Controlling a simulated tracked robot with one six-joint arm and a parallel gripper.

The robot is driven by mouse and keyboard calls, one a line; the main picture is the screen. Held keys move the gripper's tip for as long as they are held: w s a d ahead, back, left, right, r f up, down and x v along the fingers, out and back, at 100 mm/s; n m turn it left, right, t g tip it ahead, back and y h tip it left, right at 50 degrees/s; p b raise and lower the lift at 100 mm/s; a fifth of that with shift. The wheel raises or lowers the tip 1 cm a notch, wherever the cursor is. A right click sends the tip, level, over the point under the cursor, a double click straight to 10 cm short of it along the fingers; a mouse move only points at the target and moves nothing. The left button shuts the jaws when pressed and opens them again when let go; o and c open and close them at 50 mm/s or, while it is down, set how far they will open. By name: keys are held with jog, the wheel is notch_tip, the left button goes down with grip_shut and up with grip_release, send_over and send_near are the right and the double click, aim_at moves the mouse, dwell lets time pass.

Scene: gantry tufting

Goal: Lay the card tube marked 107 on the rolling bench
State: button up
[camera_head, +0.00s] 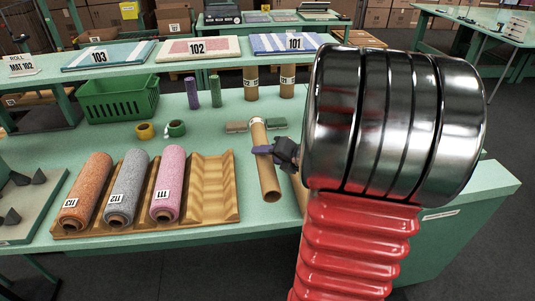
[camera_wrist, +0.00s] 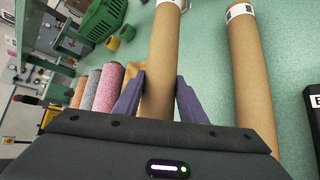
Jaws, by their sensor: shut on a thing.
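My gripper (camera_head: 276,150) is shut around the middle of a brown card tube (camera_head: 265,172). In the wrist view the purple fingers (camera_wrist: 160,98) press on both sides of this tube (camera_wrist: 163,50). The tube has a white band at its far end, and its number cannot be read. I cannot tell whether it touches the green table or hangs just above it. A second brown tube (camera_wrist: 252,80) lies to the right in the wrist view, mostly hidden behind my arm in the head view. A green bench (camera_head: 480,22) stands at the upper right; I cannot tell whether it rolls.
On the green table (camera_head: 200,125) a wooden cradle (camera_head: 213,185) holds rolls 111, 112 and 113, with free grooves at right. A green basket (camera_head: 118,98), tape rolls (camera_head: 175,128) and upright tubes (camera_head: 250,83) stand behind. Sample mats (camera_head: 200,48) lie on the shelf.

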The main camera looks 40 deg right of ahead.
jog(key=shift+s+f, duration=0.1)
jog(key=shift+f, duration=3.55)
jog(key=o, duration=1.2)
jog(key=shift+s, duration=0.1)
jog(key=v, duration=1.3)
jog(key=shift+s+r, duration=0.15)
jog(key=shift+s, duration=0.05)
jog(key=shift+w, duration=0.1)
